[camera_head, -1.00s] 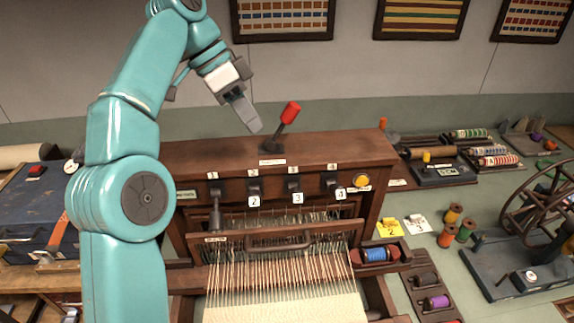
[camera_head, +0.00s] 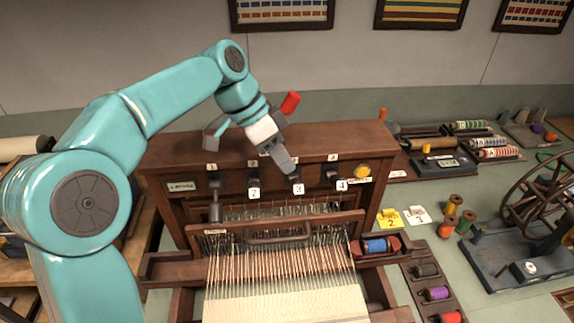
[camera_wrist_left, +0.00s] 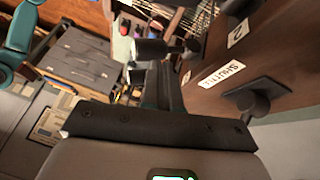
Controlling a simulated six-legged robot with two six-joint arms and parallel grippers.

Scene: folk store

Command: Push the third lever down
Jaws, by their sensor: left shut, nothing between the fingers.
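The wooden loom (camera_head: 340,140) has a row of numbered dark levers along its front. The third lever (camera_head: 297,186), above the tag 3, shows as a short dark stub, partly hidden by my left gripper. My left gripper (camera_head: 291,172) is shut and empty, with its tips right at this lever; I cannot tell whether they touch. The first lever (camera_head: 215,205) points down. The second lever (camera_head: 254,181) and fourth lever (camera_head: 331,175) show as short stubs. In the left wrist view, the dark fingers (camera_wrist_left: 168,88) are close to a dark lever knob (camera_wrist_left: 150,48). My right gripper is out of view.
A yellow button (camera_head: 362,172) is right of the fourth lever. Warp threads (camera_head: 280,270) stretch below the levers. A spinning wheel (camera_head: 535,205) and spools stand at the right.

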